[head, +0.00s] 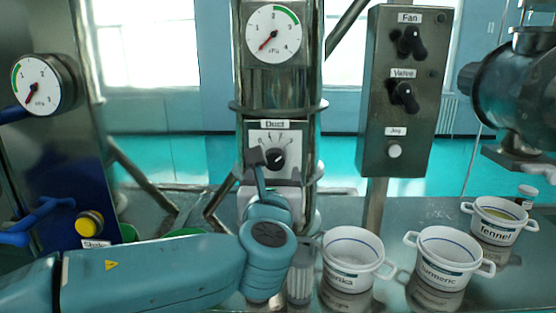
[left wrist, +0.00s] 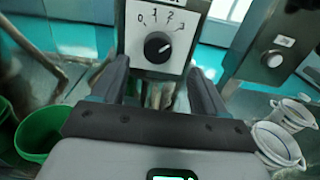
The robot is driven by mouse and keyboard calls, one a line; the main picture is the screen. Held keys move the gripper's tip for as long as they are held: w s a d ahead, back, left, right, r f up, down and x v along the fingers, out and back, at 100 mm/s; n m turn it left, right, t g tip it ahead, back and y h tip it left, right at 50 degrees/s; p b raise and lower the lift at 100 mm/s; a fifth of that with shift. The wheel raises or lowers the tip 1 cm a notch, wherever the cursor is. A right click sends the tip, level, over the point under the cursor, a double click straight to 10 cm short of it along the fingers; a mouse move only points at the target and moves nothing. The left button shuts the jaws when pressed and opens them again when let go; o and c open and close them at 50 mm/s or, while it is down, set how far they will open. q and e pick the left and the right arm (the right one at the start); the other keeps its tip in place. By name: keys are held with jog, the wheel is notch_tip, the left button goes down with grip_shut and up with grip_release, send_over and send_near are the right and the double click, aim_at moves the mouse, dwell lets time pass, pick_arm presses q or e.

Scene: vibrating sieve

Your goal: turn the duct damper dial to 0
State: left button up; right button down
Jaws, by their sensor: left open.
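The duct damper dial (head: 276,159) is a black round knob on a white plate labelled "Duct" on the metal column. In the left wrist view the dial (left wrist: 158,47) has marks 0, 1, 2 and 3 around it, and its white pointer line points up and right, nearer 3 than 0. My left gripper (head: 257,160) is just in front of the plate, slightly left of the knob in the head view. In the left wrist view its two fingers (left wrist: 160,82) are spread and empty, below the knob and apart from it. My right gripper is not in view.
A gauge (head: 273,34) sits above the dial. A control box (head: 396,110) with Fan and Valve knobs stands right. White pots (head: 352,262) stand on the metal table at front right. A blue panel with a yellow button (head: 89,223) is left. A green bucket (left wrist: 38,130) is low left.

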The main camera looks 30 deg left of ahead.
aim_at(274, 161)
pick_arm(q)
jog(key=p+x, duration=0.1)
jog(key=x, duration=0.5)
jog(key=shift+s+a, duration=0.15)
jog(key=shift+w+a, duration=0.1)
jog(key=shift+w, duration=0.4)
jog(key=shift+s+a, duration=0.15)
jog(key=shift+s, duration=0.05)
jog(key=shift+w, duration=0.15)
jog(key=c, duration=1.1)
